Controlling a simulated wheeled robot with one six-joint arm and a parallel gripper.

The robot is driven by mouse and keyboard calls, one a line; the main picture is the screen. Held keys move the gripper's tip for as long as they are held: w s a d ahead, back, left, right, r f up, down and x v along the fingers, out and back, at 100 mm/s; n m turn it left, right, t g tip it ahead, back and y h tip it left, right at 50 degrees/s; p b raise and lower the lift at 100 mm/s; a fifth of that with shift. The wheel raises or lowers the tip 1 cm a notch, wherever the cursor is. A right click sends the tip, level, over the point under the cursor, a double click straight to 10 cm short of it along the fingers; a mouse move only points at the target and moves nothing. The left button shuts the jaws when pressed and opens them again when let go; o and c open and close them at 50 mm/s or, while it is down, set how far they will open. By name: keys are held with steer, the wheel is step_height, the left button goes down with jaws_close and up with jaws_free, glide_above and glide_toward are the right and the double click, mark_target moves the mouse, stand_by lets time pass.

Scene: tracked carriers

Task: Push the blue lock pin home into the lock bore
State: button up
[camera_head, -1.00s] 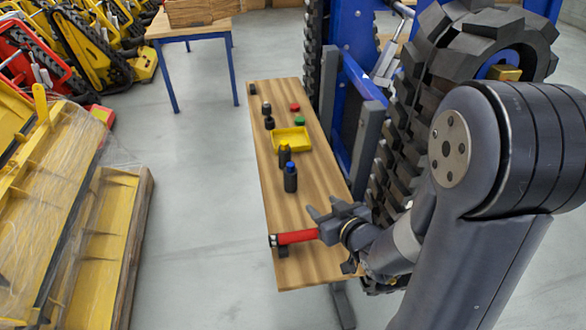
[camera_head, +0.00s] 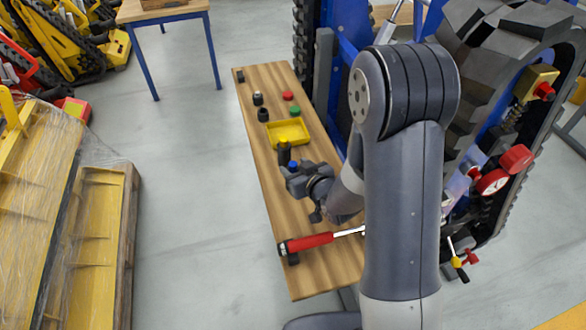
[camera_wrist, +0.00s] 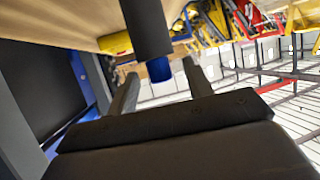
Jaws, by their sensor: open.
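The blue lock pin (camera_head: 293,164) shows as a small blue top on the bench, with my gripper (camera_head: 296,178) right at it. In the wrist view, the blue end (camera_wrist: 160,70) of a dark cylinder (camera_wrist: 146,25) lies between the tips of my gripper (camera_wrist: 159,74). The jaws are open, with a gap visible on both sides of the blue part. In the head view my gripper hides most of the cylinder. I cannot make out the lock bore in either view.
A red-handled tool (camera_head: 308,242) lies across the front of the wooden bench (camera_head: 322,275). A dark cylinder (camera_head: 284,149) stands close behind the pin, then a yellow tray (camera_head: 288,132) and several small parts.

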steer(key=shift+w+a+f, duration=0.1)
steer(key=shift+w+a, duration=0.05)
steer(key=shift+c, duration=0.2)
jaws_close()
stand_by(0.3)
